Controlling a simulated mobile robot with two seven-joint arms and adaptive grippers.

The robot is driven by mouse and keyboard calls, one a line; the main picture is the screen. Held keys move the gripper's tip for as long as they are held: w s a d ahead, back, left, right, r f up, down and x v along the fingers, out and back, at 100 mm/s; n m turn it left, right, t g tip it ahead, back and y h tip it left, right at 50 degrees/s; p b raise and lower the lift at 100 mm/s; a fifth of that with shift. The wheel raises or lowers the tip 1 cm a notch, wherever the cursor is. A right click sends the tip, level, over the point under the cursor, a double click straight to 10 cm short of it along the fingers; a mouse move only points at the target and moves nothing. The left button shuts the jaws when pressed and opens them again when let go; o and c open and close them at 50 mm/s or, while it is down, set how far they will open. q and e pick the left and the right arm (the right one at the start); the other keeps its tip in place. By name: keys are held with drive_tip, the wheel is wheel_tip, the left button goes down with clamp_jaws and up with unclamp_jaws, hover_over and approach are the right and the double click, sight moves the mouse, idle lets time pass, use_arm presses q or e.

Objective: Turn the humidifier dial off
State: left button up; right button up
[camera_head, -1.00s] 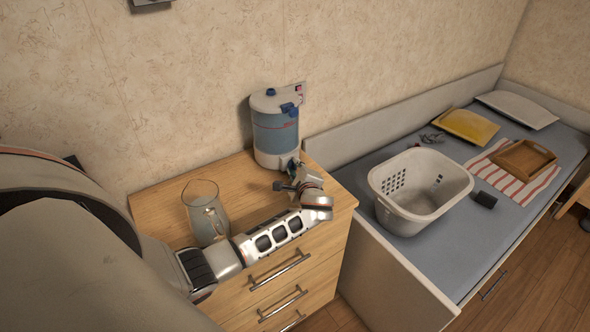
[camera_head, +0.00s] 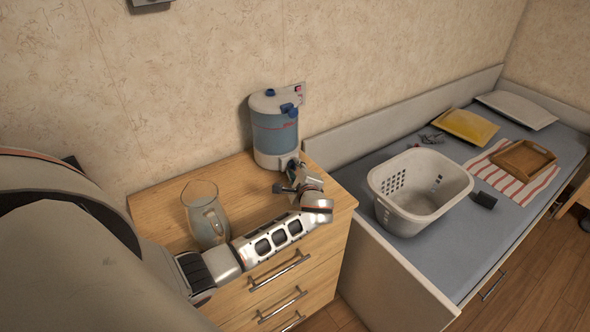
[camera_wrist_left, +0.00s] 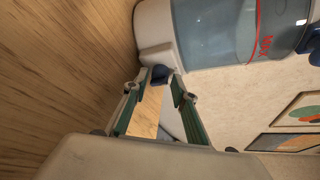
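The humidifier (camera_head: 273,133), a white and blue-grey tank with a white base, stands upright at the back of the wooden dresser. Its lower part also shows in the left wrist view (camera_wrist_left: 220,38). The dark blue dial (camera_wrist_left: 160,73) sits low on its base. My left gripper (camera_head: 288,178) is in front of the base. In the left wrist view, the gripper's two green-padded fingers (camera_wrist_left: 158,90) are apart, with the dial between or just beyond their tips. I cannot tell whether they touch it. My right gripper is not in view.
A glass pitcher (camera_head: 206,213) stands on the dresser (camera_head: 160,207) close to my left forearm. The wall is right behind the humidifier. To the right, a white laundry basket (camera_head: 420,190) sits on the bed, with a wooden tray (camera_head: 523,160) and pillows beyond it.

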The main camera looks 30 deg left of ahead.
use_arm(q)
drive_tip(key=v, duration=1.1)
drive_tip(key=shift+s+d, duration=0.2)
drive_tip(key=shift+d, duration=0.1)
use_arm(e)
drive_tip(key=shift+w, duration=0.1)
